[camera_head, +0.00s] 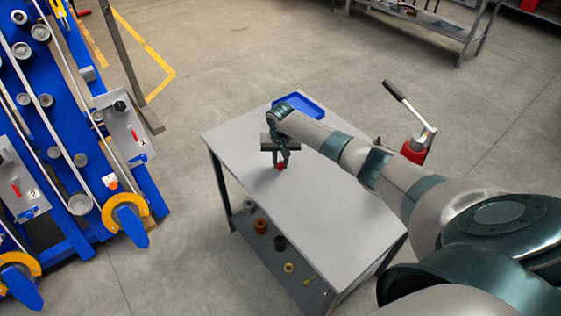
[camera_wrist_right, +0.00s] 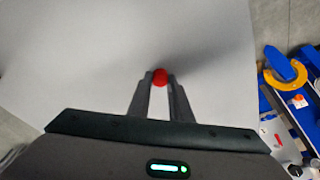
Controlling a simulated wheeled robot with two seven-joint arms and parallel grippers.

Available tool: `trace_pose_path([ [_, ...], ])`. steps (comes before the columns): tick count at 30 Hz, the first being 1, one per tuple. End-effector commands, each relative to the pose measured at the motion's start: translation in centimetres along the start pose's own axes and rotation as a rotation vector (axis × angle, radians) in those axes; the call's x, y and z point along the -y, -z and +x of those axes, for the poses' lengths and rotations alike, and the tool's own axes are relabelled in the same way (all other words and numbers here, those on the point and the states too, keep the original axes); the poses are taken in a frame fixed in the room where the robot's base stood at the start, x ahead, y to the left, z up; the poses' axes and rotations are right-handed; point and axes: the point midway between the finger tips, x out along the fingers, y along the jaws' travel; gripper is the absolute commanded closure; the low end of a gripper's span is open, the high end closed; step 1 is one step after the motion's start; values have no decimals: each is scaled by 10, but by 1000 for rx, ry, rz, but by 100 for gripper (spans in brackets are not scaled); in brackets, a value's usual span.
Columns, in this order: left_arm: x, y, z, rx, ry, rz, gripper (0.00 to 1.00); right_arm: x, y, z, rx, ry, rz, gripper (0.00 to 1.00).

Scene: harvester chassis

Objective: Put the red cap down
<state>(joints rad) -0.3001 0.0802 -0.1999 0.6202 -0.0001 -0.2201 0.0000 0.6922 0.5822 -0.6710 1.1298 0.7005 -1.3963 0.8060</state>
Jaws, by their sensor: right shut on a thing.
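The red cap (camera_head: 281,166) is small and is held between the fingertips of my right gripper (camera_head: 282,161). The gripper is shut on it and points down over the grey table (camera_head: 331,213). In the right wrist view the red cap (camera_wrist_right: 160,76) shows at the tips of both fingers (camera_wrist_right: 160,84), with the pale table top behind it. I cannot tell whether the cap touches the table top. My left gripper is not in view.
A blue tray (camera_head: 303,105) lies at the table's far end, partly behind my right arm. The blue harvester chassis (camera_head: 70,130) stands at left. A red jack (camera_head: 414,148) stands beyond the table. The near table top is clear.

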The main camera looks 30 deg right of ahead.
Motion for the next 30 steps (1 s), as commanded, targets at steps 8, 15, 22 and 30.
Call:
trace_pose_path([
  [8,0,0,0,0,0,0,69,0,0,0,0,0,0,63],
  [15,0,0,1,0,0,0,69,0,0,-2,0,0,0,63],
  [22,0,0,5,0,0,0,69,0,0,-19,-1,1,0,63],
  [30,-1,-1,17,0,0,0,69,0,1,-62,-3,2,0,63],
])
